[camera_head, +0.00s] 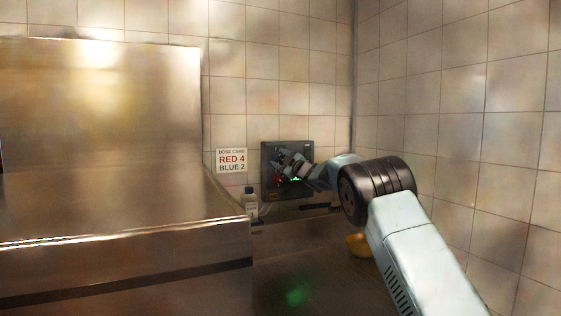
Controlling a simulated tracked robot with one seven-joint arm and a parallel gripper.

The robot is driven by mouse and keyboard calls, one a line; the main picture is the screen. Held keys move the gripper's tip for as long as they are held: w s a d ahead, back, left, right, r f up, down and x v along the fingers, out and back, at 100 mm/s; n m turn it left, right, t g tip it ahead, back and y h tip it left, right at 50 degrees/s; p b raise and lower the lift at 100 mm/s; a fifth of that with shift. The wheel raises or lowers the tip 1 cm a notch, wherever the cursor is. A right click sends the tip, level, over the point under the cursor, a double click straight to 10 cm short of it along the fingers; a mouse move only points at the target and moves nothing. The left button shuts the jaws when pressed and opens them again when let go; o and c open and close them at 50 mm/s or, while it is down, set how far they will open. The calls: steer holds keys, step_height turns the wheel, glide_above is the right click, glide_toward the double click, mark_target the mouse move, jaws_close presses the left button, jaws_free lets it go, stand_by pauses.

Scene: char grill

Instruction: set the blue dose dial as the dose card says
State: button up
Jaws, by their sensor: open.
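The dose card (231,160) hangs on the tiled wall left of a dark panel and reads RED 4, BLUE 2. The dark panel (270,152) is mounted on the back wall. My gripper (281,164) is open in front of the panel and covers much of its face. A small red part (277,178) shows beside the gripper, and a green glow shows just right of it. I cannot make out the blue dial; it is hidden behind my gripper or too small to tell. Whether my gripper touches the panel is unclear.
A large steel hood or cabinet (110,200) fills the left side. A bottle (250,199) with a dark cap stands below the card. A yellow bowl-like object (358,244) sits on the dark counter (320,284), partly behind my arm. The tiled right wall is close to my arm.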

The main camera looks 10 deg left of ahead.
steer(key=v, duration=1.3)
steer(key=shift+s+d+f, duration=0.2)
steer(key=shift+s+d, duration=0.05)
steer(key=shift+d, duration=0.05)
